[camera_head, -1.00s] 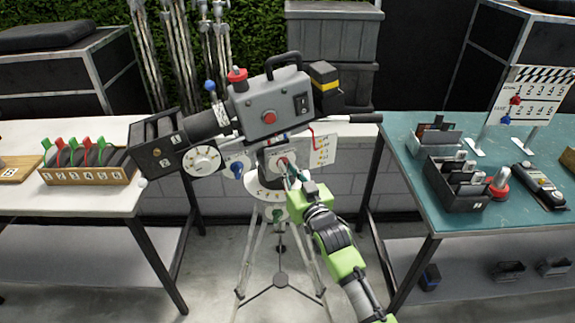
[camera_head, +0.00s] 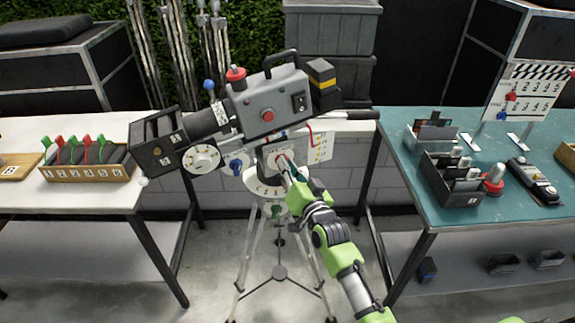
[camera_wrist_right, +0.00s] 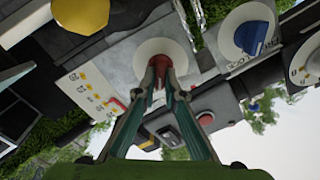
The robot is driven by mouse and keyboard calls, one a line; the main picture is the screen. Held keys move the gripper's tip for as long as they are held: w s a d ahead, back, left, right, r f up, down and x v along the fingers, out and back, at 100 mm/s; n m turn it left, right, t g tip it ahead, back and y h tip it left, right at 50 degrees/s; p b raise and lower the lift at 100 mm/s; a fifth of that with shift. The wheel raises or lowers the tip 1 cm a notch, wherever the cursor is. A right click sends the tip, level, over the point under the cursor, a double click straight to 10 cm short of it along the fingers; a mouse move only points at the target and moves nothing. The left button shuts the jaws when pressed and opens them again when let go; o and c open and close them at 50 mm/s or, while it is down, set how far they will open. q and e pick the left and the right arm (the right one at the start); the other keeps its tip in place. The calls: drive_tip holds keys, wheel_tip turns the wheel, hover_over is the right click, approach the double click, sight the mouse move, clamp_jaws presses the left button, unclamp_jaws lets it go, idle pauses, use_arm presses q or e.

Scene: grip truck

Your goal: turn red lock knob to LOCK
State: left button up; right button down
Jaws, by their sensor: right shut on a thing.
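The red lock knob (camera_wrist_right: 160,65) sits on a round white dial (camera_wrist_right: 178,58) in the right wrist view. In the head view the knob (camera_head: 281,159) is small, on the tripod head (camera_head: 270,186) below the grey camera. My right gripper (camera_wrist_right: 161,84) has its two fingers closed on the knob's sides. In the head view this gripper (camera_head: 288,170) reaches the knob from the lower right. The fingers partly cover the knob, and I cannot read its LOCK marking. My left gripper is out of view.
The grey camera (camera_head: 268,103) stands on a tripod (camera_head: 252,250). A blue knob (camera_head: 236,167) is left of the red one, and a white label plate (camera_head: 321,148) is right. A white table (camera_head: 75,203) stands left and a teal table (camera_head: 400,170) right.

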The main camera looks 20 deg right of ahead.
drive_tip(key=shift+w+r, duration=0.1)
drive_tip(key=shift+r, duration=0.35)
drive_tip(key=c, duration=2.1)
unclamp_jaws()
drive_tip(key=shift+c, duration=0.2)
drive_tip(key=shift+w+f, duration=0.1)
drive_tip(key=shift+f, duration=0.1)
drive_tip(key=shift+s+f, duration=0.2)
drive_tip(key=s+d, duration=0.1)
drive_tip(key=s, duration=1)
drive_tip(key=shift+s+r, duration=0.15)
drive_tip(key=shift+s, duration=0.2)
